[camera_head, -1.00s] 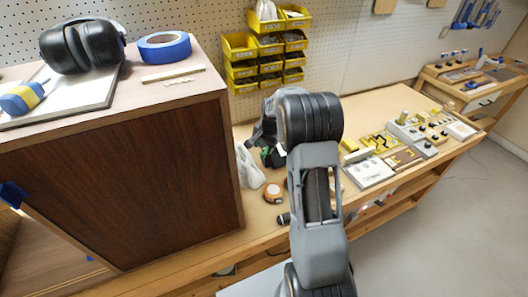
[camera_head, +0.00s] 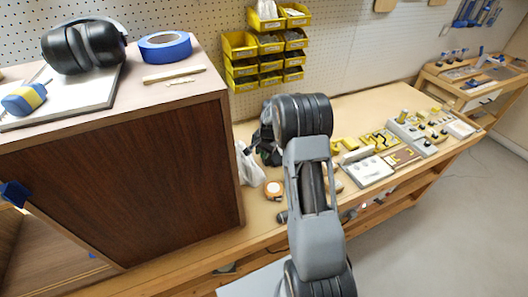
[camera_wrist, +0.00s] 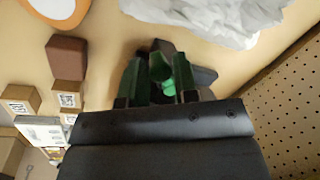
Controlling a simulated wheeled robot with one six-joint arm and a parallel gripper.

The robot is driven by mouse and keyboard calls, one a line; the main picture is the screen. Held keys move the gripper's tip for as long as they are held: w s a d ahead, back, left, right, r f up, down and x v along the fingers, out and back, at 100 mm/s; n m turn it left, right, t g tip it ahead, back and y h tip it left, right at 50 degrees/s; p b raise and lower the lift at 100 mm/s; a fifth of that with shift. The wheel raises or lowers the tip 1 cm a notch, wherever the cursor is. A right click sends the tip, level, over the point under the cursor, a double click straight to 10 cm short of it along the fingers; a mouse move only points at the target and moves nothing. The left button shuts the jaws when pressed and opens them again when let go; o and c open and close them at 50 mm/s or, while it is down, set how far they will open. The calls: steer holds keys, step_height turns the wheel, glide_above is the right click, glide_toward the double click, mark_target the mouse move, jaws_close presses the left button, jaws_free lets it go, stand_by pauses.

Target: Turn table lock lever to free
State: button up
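My gripper (camera_wrist: 158,85) shows in the wrist view as two dark green fingers standing apart, low over the bench. A brighter green piece (camera_wrist: 161,68) lies between them, with a dark rounded part just beyond it; it may be the lever, but I cannot make out its shape. I cannot tell whether the fingers press on it. In the head view my arm hides most of this spot, and only dark parts show behind it. No lever or free marking can be read in either view.
A white crumpled bag (camera_head: 249,165) and an orange-and-white round item (camera_head: 273,189) lie close by on the bench (camera_head: 345,110). A brown cabinet (camera_head: 125,180) stands at the left. Yellow bins (camera_head: 268,45) hang behind. Small blocks and fixtures (camera_head: 371,168) occupy the right side.

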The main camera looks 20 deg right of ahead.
jaws_close()
steer(key=shift+w+a+m+b, duration=0.35)
steer(key=shift+m+b, duration=0.1)
steer(key=shift+m, duration=0.55)
steer(key=shift+o, duration=2.2)
jaws_free()
step_height(320, 180, up, 14)
steer(key=s+d+b, duration=0.1)
steer(key=s, duration=0.1)
steer(key=shift+s+f+b, duration=0.15)
steer(key=shift+f+b, duration=0.05)
steer(key=shift+b, duration=0.2)
steer(key=shift+d, duration=0.1)
